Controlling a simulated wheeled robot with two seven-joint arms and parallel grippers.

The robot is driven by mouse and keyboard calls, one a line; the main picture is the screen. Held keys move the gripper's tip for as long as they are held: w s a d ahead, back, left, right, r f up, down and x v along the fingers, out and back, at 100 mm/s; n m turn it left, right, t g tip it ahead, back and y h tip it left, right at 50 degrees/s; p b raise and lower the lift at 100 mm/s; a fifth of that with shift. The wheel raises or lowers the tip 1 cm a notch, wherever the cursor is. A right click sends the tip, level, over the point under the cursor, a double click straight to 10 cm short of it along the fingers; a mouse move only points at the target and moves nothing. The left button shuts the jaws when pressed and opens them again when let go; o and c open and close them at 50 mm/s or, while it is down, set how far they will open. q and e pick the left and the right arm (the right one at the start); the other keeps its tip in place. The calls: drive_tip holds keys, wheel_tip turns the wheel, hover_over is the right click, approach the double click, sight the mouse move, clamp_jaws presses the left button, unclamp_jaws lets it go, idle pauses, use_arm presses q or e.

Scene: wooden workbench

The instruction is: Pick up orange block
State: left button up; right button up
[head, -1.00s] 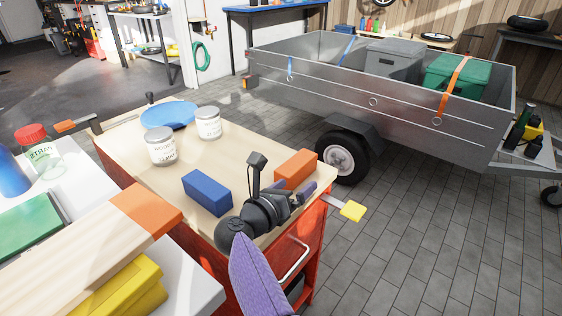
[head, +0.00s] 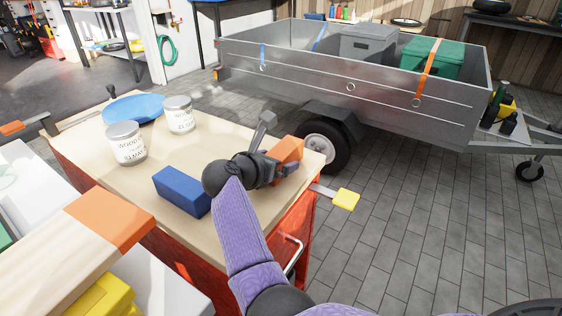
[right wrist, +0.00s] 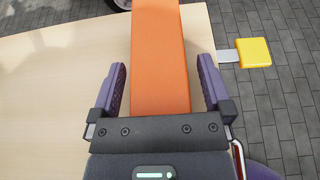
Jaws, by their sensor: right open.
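The orange block (head: 288,149) lies on the wooden top of the red cart, near its right edge. It also shows in the right wrist view (right wrist: 160,45), running lengthwise away from the palm. My right gripper (head: 280,167) is open at the block's near end. In the wrist view, one finger is on each side of the block, with a gap between each finger and the block. The gripper's body hides part of the block in the head view. My left gripper is not in view.
A blue block (head: 183,190) lies left of my right gripper. Two white cans (head: 127,145) and a blue disc (head: 133,108) stand farther left on the cart top (head: 215,137). A yellow-ended piece (head: 345,199) sticks out past the cart's right edge. A metal trailer (head: 340,85) stands behind.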

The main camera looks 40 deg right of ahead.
drive_tip(key=c, duration=1.1)
clamp_jaws()
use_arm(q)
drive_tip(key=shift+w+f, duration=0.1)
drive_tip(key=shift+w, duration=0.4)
